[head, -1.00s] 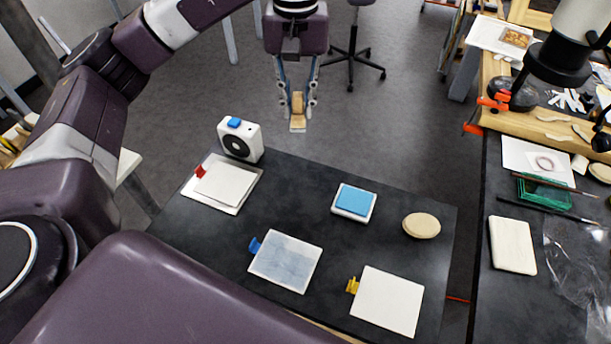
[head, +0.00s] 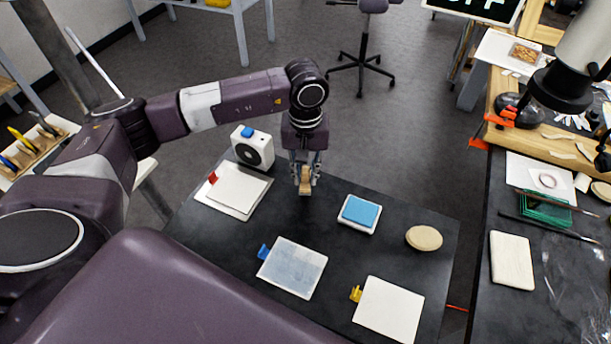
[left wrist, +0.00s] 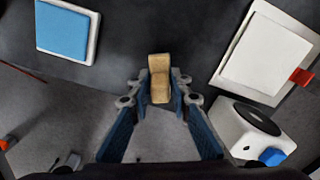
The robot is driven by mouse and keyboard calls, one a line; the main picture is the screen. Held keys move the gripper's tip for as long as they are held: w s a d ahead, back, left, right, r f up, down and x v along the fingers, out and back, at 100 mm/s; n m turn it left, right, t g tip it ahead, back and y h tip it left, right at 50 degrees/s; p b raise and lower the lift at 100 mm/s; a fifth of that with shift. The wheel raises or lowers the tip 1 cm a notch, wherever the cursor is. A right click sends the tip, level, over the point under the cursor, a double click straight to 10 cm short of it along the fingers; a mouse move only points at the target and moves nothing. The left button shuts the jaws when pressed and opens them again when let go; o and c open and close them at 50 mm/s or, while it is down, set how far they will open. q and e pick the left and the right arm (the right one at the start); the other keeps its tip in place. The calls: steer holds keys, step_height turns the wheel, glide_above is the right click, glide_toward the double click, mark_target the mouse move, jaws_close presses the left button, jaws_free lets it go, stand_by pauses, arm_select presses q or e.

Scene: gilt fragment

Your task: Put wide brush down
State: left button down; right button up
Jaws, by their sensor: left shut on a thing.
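My left gripper (head: 305,178) is shut on the wide brush (head: 305,186), a small tan block-like piece. The gripper points down over the back edge of the dark table (head: 222,246), between the white device and the blue pad. In the left wrist view the wide brush (left wrist: 160,78) sits between the fingertips of the left gripper (left wrist: 159,90), with its end sticking out beyond them. Whether the brush touches the table I cannot tell. My right gripper does not show.
A white fan-like device (head: 253,149) stands at the back left. White sheets with a red clip (head: 234,189), a blue pad in a white tray (head: 359,211), a blue-clipped sheet (head: 292,268), a yellow-clipped sheet (head: 389,309) and a tan oval (head: 424,238) lie around. Bare table lies between them.

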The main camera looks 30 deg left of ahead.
arm_select(q)
steer(key=shift+f, duration=1.05)
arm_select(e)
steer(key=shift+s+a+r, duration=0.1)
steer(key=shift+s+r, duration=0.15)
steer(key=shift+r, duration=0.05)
arm_select(q)
steer(key=shift+f, duration=0.25)
steer(key=c, duration=1.8)
jaws_free()
steer(key=shift+r, duration=0.1)
steer(key=shift+o, duration=0.2)
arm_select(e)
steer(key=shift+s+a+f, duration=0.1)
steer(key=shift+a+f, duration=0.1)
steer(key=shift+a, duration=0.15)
